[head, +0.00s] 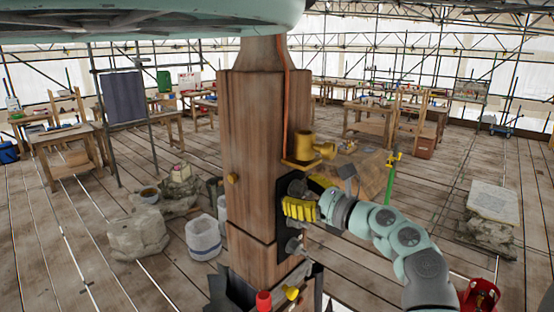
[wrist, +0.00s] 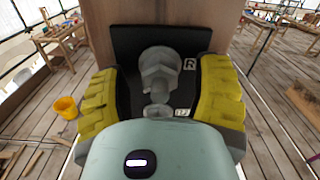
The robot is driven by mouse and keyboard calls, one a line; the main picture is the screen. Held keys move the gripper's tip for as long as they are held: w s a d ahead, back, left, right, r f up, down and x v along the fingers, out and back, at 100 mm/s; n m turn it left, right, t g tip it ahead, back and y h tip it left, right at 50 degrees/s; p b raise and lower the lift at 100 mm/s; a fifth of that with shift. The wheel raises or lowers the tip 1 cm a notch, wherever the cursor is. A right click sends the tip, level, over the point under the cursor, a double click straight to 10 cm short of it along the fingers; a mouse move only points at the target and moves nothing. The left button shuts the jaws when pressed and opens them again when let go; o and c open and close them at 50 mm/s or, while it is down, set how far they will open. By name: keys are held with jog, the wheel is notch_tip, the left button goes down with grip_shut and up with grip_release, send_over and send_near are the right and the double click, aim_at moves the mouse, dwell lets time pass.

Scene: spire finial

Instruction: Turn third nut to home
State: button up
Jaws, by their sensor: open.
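A wooden post (head: 262,130) stands in the middle of the head view, with a black plate (head: 284,232) on its right side. A grey nut (head: 297,188) shows on the plate just above my gripper (head: 300,208), and another nut (head: 295,246) sits below it. In the wrist view my gripper (wrist: 160,88) is open, its yellow padded fingers apart on either side of a grey hex nut (wrist: 158,66) on a stud. I see no contact between fingers and nut. Small white labels lie on the plate beside it. I cannot tell which nut is the third.
A brass fitting (head: 306,150) juts from the post above my gripper, with a copper strip running up. A red-capped item (head: 264,301) stands at the post's foot. Stone blocks (head: 137,232) and a white bucket (head: 203,238) are left. A yellow bucket (wrist: 65,107) stands on the floor.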

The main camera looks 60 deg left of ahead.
jog(key=shift+c, duration=0.2)
jog(key=shift+d, duration=0.1)
grip_shut()
